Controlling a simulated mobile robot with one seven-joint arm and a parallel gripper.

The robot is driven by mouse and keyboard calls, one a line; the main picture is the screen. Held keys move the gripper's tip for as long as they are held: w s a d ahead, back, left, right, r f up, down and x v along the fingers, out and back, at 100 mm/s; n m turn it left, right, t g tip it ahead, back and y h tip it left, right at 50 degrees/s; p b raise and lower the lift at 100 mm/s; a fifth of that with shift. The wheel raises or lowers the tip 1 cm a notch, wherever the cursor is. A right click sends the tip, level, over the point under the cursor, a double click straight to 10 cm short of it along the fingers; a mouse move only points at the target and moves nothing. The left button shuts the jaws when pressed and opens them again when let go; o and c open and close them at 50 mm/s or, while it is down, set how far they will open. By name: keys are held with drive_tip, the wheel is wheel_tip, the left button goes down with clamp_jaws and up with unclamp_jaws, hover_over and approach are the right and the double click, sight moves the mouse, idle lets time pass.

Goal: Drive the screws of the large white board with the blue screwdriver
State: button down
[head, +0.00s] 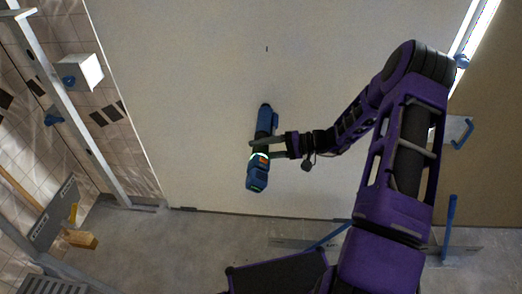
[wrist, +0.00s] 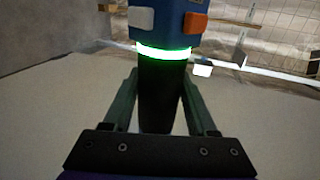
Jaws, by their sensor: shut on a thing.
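The large white board (head: 200,70) fills the upper middle of the head view, with a small dark mark near its upper middle that may be a screw. My gripper (head: 272,147) is shut on the blue screwdriver (head: 257,177), around its dark middle section. The screwdriver is a powered tool with a glowing green ring, and it is held in front of the board's lower middle. In the wrist view the screwdriver (wrist: 168,20) stands between my fingers, with a white and an orange button on its blue body. I cannot tell whether its tip touches the board.
A metal post (head: 65,95) and a white box (head: 80,72) stand left of the board. A trowel (head: 52,215) and a wooden block lie at lower left. A blue-handled tool (head: 449,225) stands at lower right. Grey floor (head: 185,240) lies below.

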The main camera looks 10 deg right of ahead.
sight(260, 157)
drive_tip(key=shift+w+d+r+b, duration=0.1)
drive_tip(key=shift+w+d+b, duration=0.1)
drive_tip(key=shift+w, duration=0.2)
drive_tip(key=shift+w+d+r+b, duration=0.1)
drive_tip(key=shift+w+b, duration=0.05)
drive_tip(key=shift+w, duration=0.2)
idle(2.5)
drive_tip(key=shift+s+a, duration=0.1)
drive_tip(key=shift+s, duration=0.05)
drive_tip(key=shift+s+a+f, duration=0.1)
drive_tip(key=shift+s+a, duration=0.15)
drive_tip(key=shift+s, duration=0.45)
drive_tip(key=shift+s+a+r, duration=0.1)
drive_tip(key=shift+s+a, duration=0.1)
drive_tip(key=shift+s, duration=0.55)
drive_tip(key=shift+s+a+f, duration=0.1)
drive_tip(key=shift+s+a, duration=0.15)
drive_tip(key=shift+s, duration=0.45)
